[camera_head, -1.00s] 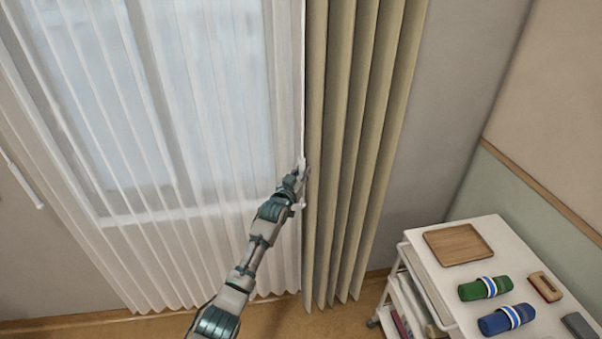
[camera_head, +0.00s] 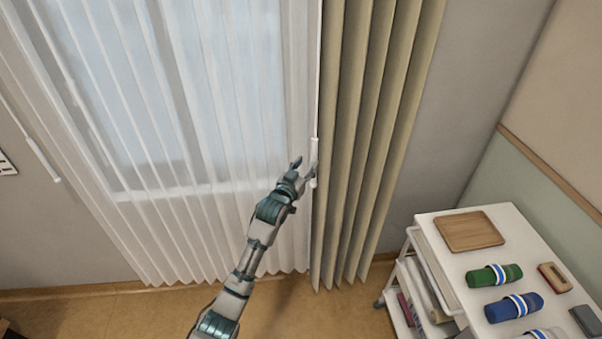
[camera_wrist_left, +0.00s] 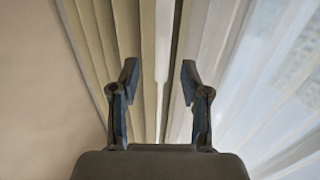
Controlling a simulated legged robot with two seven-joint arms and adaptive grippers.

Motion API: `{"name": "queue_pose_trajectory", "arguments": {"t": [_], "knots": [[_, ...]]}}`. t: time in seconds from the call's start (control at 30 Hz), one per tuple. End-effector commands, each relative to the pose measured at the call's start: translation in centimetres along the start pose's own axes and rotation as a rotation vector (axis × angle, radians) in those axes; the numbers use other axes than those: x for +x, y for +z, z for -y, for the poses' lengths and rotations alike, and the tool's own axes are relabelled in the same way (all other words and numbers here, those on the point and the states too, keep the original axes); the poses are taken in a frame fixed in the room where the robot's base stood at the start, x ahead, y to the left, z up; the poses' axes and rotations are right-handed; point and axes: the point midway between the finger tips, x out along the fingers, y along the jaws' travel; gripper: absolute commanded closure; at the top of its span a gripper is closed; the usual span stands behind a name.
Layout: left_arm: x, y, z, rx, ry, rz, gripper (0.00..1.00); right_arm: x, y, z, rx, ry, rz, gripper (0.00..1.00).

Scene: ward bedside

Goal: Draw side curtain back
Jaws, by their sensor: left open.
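The beige side curtain (camera_head: 365,140) hangs in folds on the right of the window, gathered into a narrow band. A thin white wand with a thicker white handle (camera_head: 315,155) hangs at its left edge. My left gripper (camera_head: 306,167) is open beside this handle, its fingers spread. Whether it touches the handle cannot be told. In the left wrist view my left gripper's open fingers (camera_wrist_left: 159,68) face a pale upright strip (camera_wrist_left: 163,40), with beige folds (camera_wrist_left: 120,40) on the left and the sheer curtain (camera_wrist_left: 215,50) on the right. My right gripper is not in view.
The sheer white curtain (camera_head: 225,215) covers the window. Another white wand (camera_head: 42,160) hangs at the far left. A white cart (camera_head: 450,225) at the lower right holds a wooden tray (camera_head: 468,231), a green roll (camera_head: 493,275) and a blue roll (camera_head: 513,307). Wooden floor (camera_head: 330,315) shows between.

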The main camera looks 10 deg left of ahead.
Motion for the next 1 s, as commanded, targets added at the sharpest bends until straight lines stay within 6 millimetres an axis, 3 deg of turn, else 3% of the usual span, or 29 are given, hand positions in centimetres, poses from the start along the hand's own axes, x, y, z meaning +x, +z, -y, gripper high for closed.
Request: {"name": "queue_pose_trajectory", "arguments": {"t": [0.1,0.3,0.83,0.93,1.0], "knots": [[-1.9,0.1,0.0,0.001,-0.001,0.0,0.54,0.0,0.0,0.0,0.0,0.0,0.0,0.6],[-3.6,0.1,0.0,0.0,0.0,0.0,0.54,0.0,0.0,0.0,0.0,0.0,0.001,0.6],[-3.9,0.3,0.0,-0.001,-0.001,0.004,0.54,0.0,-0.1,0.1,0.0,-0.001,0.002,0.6],[-3.8,2.5,0.3,-0.007,-0.009,0.034,0.54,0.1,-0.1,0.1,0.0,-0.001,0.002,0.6],[-3.7,5.9,0.9,-0.015,-0.022,0.081,0.54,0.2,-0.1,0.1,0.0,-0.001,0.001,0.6]]}}
